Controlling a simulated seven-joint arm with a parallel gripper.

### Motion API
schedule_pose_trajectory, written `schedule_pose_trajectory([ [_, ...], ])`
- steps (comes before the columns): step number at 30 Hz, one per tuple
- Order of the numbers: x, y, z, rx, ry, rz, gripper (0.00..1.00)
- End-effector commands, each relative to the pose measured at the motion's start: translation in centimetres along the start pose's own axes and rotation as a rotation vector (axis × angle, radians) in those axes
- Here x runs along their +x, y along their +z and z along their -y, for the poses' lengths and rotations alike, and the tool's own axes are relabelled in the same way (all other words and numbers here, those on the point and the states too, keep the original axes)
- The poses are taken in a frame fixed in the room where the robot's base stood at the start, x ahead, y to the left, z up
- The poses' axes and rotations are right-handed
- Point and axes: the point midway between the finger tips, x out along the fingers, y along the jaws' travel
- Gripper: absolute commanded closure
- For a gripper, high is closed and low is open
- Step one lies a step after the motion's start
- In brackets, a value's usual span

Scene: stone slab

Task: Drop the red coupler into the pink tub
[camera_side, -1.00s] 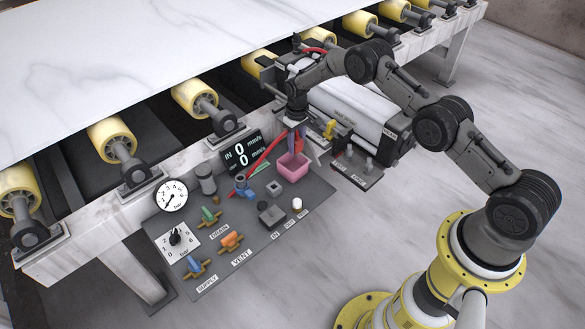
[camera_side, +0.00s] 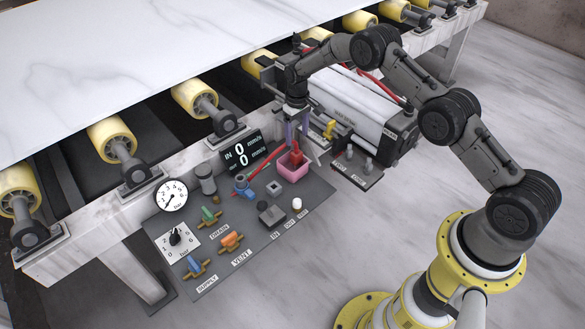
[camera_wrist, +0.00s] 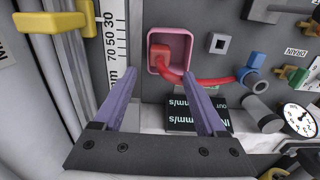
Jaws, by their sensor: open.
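The pink tub (camera_side: 294,175) stands on the grey panel below my gripper. The red coupler (camera_side: 296,157) is in the tub, with its top showing above the rim. In the wrist view the coupler (camera_wrist: 162,55) lies within the rim of the tub (camera_wrist: 175,29), towards the lower left. A red hose (camera_wrist: 207,81) runs from the coupler over the rim to a blue fitting (camera_wrist: 256,62). My gripper (camera_side: 298,138) is open, its purple fingers apart and pointing down above the tub. Nothing is between the fingers (camera_wrist: 160,76). The tub's floor is mostly hidden.
A black display (camera_side: 242,151) and a round gauge (camera_side: 172,195) stand at the panel's back. A white cylinder unit (camera_side: 347,108) and a yellow part (camera_side: 329,129) are close on the right. Several valves and small blocks lie left of the tub.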

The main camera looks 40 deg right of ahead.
Motion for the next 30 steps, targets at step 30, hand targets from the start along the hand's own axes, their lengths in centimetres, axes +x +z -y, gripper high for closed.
schedule_pose_trajectory([
  [30,-13.1,-1.2,0.5,-0.008,0.005,-0.066,0.20],
])
